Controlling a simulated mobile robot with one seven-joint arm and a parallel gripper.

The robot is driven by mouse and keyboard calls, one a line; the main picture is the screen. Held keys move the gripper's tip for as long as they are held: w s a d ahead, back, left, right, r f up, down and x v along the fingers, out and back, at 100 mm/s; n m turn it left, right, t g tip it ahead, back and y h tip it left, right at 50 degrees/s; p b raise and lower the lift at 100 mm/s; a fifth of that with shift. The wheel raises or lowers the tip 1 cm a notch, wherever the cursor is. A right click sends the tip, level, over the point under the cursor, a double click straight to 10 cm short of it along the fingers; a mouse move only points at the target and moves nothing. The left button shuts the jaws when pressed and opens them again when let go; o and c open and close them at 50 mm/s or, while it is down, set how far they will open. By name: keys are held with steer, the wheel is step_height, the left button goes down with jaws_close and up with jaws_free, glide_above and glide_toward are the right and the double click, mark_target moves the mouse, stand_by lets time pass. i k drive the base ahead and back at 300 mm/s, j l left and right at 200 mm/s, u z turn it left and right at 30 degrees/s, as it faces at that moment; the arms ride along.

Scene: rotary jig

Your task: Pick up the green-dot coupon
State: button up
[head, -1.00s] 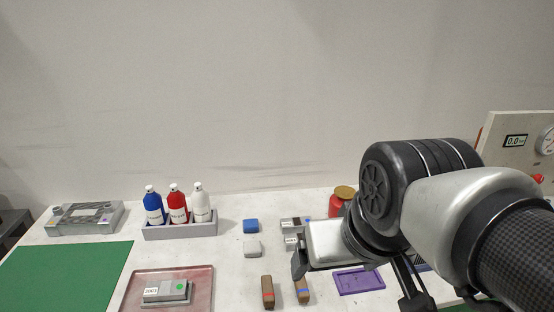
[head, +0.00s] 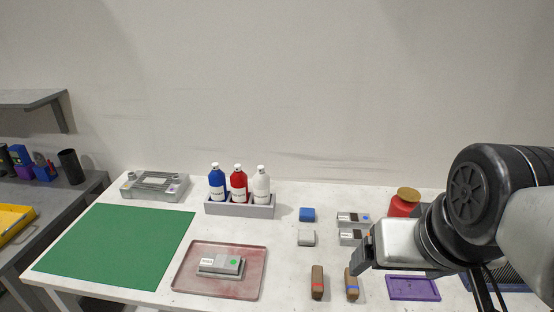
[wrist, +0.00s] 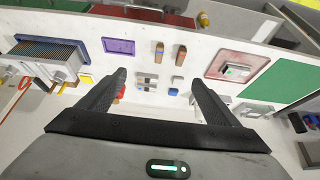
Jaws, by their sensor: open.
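The green-dot coupon (head: 220,264) is a grey block with a white label and a green dot on top. It lies on the reddish tray (head: 190,284) at the front middle of the bench, and it also shows in the wrist view (wrist: 237,70). My gripper (wrist: 157,80) is open and empty, with its two dark fingers spread. In the head view my gripper (head: 362,262) is at the right, well away from the coupon and above the bench. Its fingers are partly hidden there.
A green mat (head: 115,245) lies left of the tray. A rack with blue, red and white bottles (head: 240,208) stands behind it. Two brown-handled brushes (head: 317,283), small blocks (head: 307,215), other grey coupons (head: 353,219) and a purple tray (head: 413,288) lie to the right.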

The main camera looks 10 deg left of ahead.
mark_target(230, 264)
steer(key=j+u, duration=0.15)
steer(key=j, duration=0.45)
steer(key=i+j+u, duration=0.1)
steer(key=j, duration=0.5)
steer(key=i+j+u, duration=0.15)
steer(key=j, duration=0.4)
steer(key=k, duration=0.05)
